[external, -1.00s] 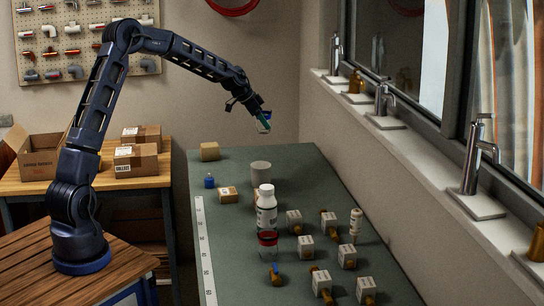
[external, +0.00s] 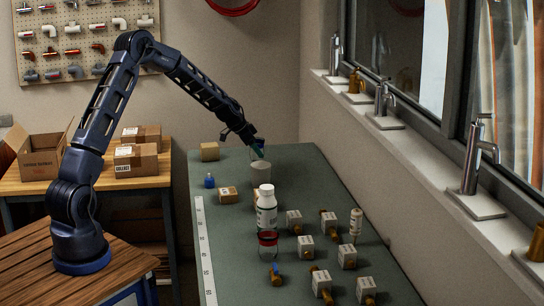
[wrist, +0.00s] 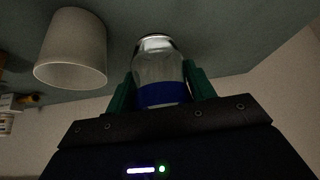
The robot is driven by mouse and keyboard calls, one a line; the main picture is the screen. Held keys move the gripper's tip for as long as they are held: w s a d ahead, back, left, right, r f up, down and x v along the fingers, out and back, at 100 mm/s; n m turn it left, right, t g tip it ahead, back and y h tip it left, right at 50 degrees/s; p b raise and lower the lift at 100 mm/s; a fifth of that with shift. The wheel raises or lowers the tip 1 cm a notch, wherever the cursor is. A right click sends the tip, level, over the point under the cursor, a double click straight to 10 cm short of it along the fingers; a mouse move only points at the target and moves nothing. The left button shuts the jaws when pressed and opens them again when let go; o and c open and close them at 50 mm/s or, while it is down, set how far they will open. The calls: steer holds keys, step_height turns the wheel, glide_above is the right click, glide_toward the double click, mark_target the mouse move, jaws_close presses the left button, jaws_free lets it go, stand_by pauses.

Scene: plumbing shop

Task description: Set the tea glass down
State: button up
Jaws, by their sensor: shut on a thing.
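The tea glass (wrist: 158,68) is clear, with a blue band at its lower part in the wrist view. My gripper (wrist: 160,92) is shut on it, with a green finger on each side. In the external view my gripper (external: 258,150) is over the far end of the green bench, just behind the pale grey cup. The glass is hardly visible there, mostly hidden by the gripper and too small to make out. I cannot tell whether its base touches the bench.
The pale cup (wrist: 72,50) stands close beside the glass. The green bench (external: 300,165) has free room at its far right.

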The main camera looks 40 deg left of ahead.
steer(key=shift+f, duration=2.9)
steer(key=o, duration=1.2)
steer(key=shift+f, duration=0.15)
